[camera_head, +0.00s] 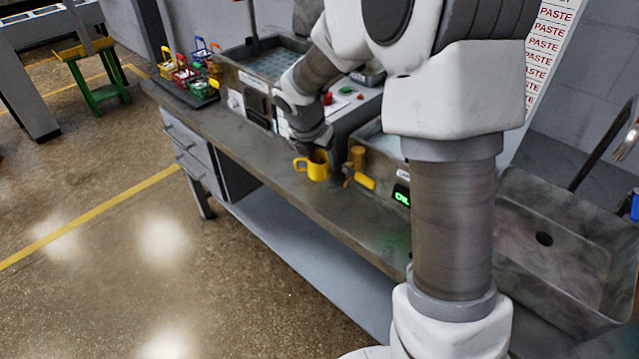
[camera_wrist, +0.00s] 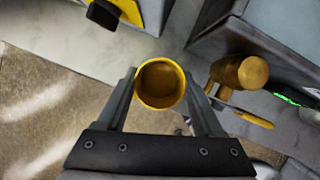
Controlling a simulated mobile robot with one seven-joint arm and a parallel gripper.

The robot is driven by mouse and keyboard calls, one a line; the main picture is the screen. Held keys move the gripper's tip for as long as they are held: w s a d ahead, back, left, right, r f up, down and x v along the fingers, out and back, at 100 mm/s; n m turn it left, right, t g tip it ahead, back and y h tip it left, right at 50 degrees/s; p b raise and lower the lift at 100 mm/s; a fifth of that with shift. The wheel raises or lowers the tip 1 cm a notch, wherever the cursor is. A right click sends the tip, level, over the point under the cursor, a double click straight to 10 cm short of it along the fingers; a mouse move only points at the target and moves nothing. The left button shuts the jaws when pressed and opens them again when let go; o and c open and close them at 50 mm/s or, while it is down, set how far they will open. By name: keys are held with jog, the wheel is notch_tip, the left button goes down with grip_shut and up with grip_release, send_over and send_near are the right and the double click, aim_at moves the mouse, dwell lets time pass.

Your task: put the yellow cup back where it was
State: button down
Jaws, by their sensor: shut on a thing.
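The yellow cup (camera_head: 318,166) is upright at the front part of the grey bench, with its handle toward the left in the head view. In the wrist view I look down into the open top of the cup (camera_wrist: 161,84). My gripper (camera_head: 318,147) is above the bench with its fingers around the cup's rim. The wrist view shows my gripper (camera_wrist: 165,92) shut on the cup, one finger on each side. I cannot tell whether the cup's base touches the bench top.
A brass tap (camera_head: 357,158) with a yellow lever (camera_head: 363,181) juts from the tank just right of the cup. A control box (camera_head: 350,105) stands behind. Small coloured baskets (camera_head: 190,70) stand at the bench's far left end. The bench top (camera_head: 235,135) left of the cup is clear.

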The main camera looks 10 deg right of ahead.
notch_tip(320, 180, down, 6)
jog(key=shift+r+b, duration=0.1)
jog(key=shift+b, duration=0.6)
jog(key=shift+c, duration=0.2)
grip_release()
jog(key=shift+f, duration=0.2)
